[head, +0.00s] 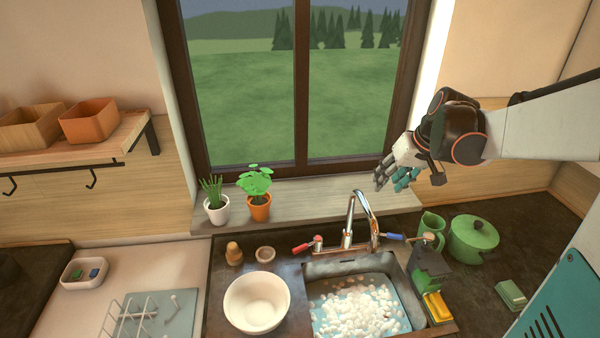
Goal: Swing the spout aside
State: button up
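The chrome spout (351,215) rises from the faucet base behind the sink and arches over, its outlet end on the right side of the arch. A red-handled tap (308,245) is to its left and a blue-handled tap (390,237) to its right. The sink basin (324,268) below holds water with white foam. My gripper (391,187) is up and to the right of the spout, in front of the window's right side, apart from the spout. Its grey and teal fingers are spread and hold nothing visible.
A green pot (473,238), a green mug (432,224) and a dark green dispenser (428,268) stand right of the sink. A white bowl (257,302) is on the left. Potted plants (259,207) stand on the sill (310,211). Space around my gripper looks clear.

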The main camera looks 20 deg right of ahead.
aim_at(367, 203)
jog(key=x, duration=1.2)
jog(key=shift+w+f, duration=0.2)
jog(key=shift+f, duration=0.1)
jog(key=shift+c, duration=0.4)
grip_shut()
